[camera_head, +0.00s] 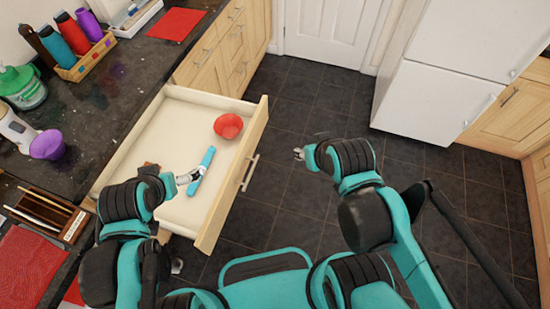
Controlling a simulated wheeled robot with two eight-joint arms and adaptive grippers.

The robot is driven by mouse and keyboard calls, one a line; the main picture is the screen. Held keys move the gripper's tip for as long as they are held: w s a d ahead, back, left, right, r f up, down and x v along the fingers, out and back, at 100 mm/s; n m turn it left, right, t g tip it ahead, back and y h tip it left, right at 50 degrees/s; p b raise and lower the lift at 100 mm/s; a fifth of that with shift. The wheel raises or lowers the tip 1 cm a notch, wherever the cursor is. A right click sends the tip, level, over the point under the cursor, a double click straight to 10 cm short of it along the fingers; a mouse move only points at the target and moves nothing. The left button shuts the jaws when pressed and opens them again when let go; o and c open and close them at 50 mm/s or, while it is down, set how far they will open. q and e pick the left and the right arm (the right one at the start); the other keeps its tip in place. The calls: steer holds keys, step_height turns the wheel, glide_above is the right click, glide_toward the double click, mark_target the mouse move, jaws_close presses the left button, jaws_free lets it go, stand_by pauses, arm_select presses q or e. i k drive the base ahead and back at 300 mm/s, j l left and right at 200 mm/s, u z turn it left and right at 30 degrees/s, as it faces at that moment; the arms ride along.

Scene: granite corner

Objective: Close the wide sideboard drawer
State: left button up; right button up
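The wide sideboard drawer (125,159) is pulled far out from under the dark countertop. Its wooden front (233,180) and bar handle (249,173) face right, towards the floor. Inside it are a red bowl (228,126) at the far end and a long teal-blue object (203,170) nearer me. My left gripper (190,178) is over the drawer's interior, right beside the teal-blue object. Whether it touches or grips that object is unclear. My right gripper (299,154) is over the floor, to the right of the drawer front and apart from the handle. Its fingers are too small to read.
Bottles in a wooden rack (85,62), a purple bowl (47,145) and a wooden organizer (46,214) stand on the counter. Closed cabinets (222,52) lie beyond the drawer. A white fridge (425,100) stands at right. The tiled floor (305,105) between is clear.

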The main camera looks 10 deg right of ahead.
mark_target(175, 132)
steer(key=k+j+z, duration=0.15)
steer(key=j, duration=0.25)
steer(key=k+j+z, duration=0.15)
steer(key=j, duration=0.2)
steer(key=k+j+z, duration=0.1)
steer(key=j, duration=0.3)
steer(key=k, duration=0.05)
